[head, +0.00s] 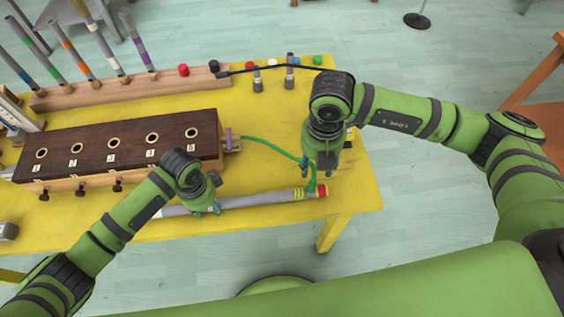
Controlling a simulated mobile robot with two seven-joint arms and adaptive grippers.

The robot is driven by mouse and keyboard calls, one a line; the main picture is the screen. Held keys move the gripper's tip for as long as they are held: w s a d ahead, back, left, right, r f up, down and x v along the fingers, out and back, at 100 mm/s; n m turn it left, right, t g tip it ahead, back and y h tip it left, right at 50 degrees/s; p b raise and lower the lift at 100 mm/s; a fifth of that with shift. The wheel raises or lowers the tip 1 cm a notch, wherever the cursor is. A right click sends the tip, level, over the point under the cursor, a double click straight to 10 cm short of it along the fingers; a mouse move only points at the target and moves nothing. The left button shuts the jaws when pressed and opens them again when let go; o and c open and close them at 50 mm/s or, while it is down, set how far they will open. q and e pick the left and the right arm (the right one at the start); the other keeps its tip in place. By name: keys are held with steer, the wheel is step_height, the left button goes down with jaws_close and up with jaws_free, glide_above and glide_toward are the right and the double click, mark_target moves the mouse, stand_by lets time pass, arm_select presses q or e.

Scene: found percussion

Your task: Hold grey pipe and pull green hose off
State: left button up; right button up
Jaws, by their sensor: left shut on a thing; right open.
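The grey pipe (255,202) lies along the front edge of the yellow table, with yellow-green bands and a red end at its right. The green hose (262,142) runs from a fitting on the right side of the wooden box, curves right, and drops to the banded part of the pipe. My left gripper (206,211) is shut on the grey pipe, left of its middle. My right gripper (319,170) is open above the pipe's right part, close to the hose's lower end. It partly hides the hose, and I cannot tell whether its fingers straddle it.
The dark-topped wooden box (108,147) with numbered holes fills the table's left. Behind it, a wooden rack (115,88) holds several upright banded tubes. Small coloured pieces and a black cable (270,68) lie at the back. The yellow table (358,190) ends just right of the pipe.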

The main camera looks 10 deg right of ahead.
mark_target(313, 182)
steer(key=n, duration=0.5)
steer(key=shift+r, duration=0.15)
step_height(313, 182, down, 11)
steer(key=n, duration=2)
steer(key=shift+r, duration=0.15)
jaws_close()
jaws_free()
steer(key=shift+r, duration=0.1)
